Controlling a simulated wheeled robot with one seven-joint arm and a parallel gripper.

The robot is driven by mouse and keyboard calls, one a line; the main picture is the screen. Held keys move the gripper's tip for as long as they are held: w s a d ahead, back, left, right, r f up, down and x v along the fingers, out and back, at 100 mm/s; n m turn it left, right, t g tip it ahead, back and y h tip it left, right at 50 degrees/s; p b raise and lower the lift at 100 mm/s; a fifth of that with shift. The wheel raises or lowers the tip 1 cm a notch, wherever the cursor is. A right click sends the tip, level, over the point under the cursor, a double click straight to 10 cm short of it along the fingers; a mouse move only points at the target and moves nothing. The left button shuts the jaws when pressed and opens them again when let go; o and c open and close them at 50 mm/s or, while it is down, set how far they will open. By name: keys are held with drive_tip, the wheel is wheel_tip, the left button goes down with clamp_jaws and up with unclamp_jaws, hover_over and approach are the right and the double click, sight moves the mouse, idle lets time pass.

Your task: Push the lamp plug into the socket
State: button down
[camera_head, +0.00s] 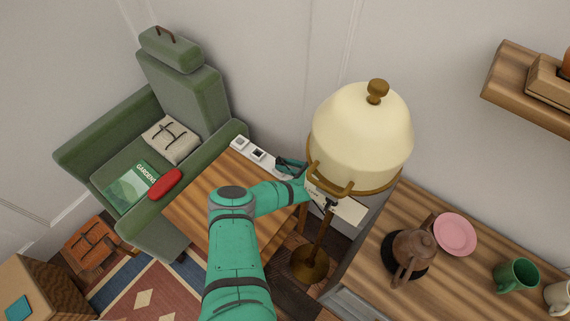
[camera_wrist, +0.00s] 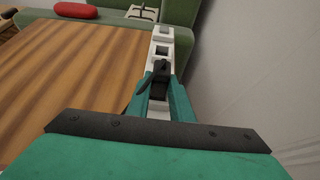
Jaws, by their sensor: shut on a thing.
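My gripper (camera_head: 290,165) is over the near end of the strip. In the wrist view its teal fingers (camera_wrist: 163,84) are closed around a dark plug (camera_wrist: 158,70), with the strip just beneath and beyond. I cannot tell whether the plug touches an outlet. The lamp has a cream shade (camera_head: 360,140) and a brass stand (camera_head: 312,262), right of my gripper.
The small table (camera_head: 190,205) has a clear top. A wooden counter (camera_head: 450,285) at right holds a brown teapot (camera_head: 413,248), a pink plate (camera_head: 455,234) and mugs. The wall rises close beside the strip.

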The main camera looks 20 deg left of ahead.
drive_tip(key=shift+d+f, duration=0.15)
drive_tip(key=shift+f, duration=0.6)
drive_tip(key=c, duration=1.5)
unclamp_jaws()
drive_tip(key=shift+w+r, duration=0.1)
drive_tip(key=shift+r, duration=1.45)
wheel_tip(320, 180, up, 5)
drive_tip(key=shift+r, duration=0.1)
